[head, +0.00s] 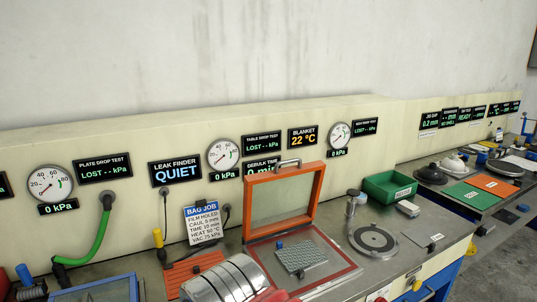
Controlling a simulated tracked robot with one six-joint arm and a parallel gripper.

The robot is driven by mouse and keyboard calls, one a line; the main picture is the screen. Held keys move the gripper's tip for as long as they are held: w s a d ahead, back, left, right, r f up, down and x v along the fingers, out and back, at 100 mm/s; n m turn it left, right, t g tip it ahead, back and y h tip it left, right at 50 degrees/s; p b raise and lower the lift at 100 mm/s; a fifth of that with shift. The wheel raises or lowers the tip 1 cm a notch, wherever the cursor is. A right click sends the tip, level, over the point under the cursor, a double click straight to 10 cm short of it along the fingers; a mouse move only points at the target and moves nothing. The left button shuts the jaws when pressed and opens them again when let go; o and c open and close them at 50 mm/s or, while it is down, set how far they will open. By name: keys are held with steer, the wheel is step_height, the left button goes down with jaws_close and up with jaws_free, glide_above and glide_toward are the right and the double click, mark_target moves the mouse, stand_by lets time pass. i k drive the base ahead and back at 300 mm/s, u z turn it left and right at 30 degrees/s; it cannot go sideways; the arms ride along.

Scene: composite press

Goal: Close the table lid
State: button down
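The table lid (318,190) is an orange frame around a clear pane, with a grey handle (287,163) on its top edge. It stands raised, roughly upright, at the back of a flat table area with a red border (352,268). A grey perforated plate (300,257) and a small blue piece lie on that area under the open lid. My gripper is not clearly in view. A silver banded rounded body (228,281) at the bottom hides the table's front left part; I cannot tell what it is.
A green bin (389,187) and a round dark plate (373,240) with an upright post (352,202) stand right of the lid. A bag job card (202,223), an orange slatted mat (194,270) and a green hose (97,240) are to the left. Gauges line the panel behind.

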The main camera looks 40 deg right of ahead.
mark_target(318, 167)
steer(key=u, duration=0.2)
steer(key=k, duration=1.7)
steer(key=z, duration=0.7)
steer(key=i, duration=1.35)
steer(key=z, duration=0.05)
